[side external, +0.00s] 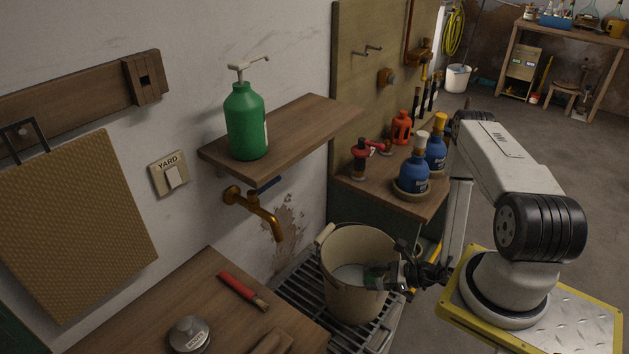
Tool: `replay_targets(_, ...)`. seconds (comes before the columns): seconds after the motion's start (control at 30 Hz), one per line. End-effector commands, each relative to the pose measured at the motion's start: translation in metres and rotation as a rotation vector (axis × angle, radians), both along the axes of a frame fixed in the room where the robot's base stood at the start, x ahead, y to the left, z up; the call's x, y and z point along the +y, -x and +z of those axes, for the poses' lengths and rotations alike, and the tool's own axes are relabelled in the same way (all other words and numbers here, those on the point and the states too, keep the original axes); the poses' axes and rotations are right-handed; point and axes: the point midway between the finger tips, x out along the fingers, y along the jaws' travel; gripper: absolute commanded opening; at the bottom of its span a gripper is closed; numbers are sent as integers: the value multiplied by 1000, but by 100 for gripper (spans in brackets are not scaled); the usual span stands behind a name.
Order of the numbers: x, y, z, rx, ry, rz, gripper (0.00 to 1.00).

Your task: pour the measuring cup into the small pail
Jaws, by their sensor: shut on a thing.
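A cream pail (333,290) stands on a metal grate below a brass tap, its mouth open upward. Something pale shows inside it. My gripper (390,277) is at the pail's right side and is shut on a small greenish vessel (374,276), which I take to be the measuring cup. The cup appears tipped on its side, over or just inside the right part of the pail's mouth. The jaws hide part of it. I cannot tell whether anything is flowing from it.
The brass tap (262,213) and a shelf with a green pump bottle (245,122) are above left. A bench holds a red-handled brush (243,291) and a metal disc (189,335). Blue bottles (413,174) stand on a ledge behind my gripper.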

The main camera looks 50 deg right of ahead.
Motion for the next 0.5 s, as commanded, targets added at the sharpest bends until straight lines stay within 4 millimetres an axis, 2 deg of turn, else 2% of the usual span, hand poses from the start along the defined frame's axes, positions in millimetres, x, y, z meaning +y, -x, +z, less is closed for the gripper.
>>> replay_targets(0.5,4,6,-7,0,0,-10,7)
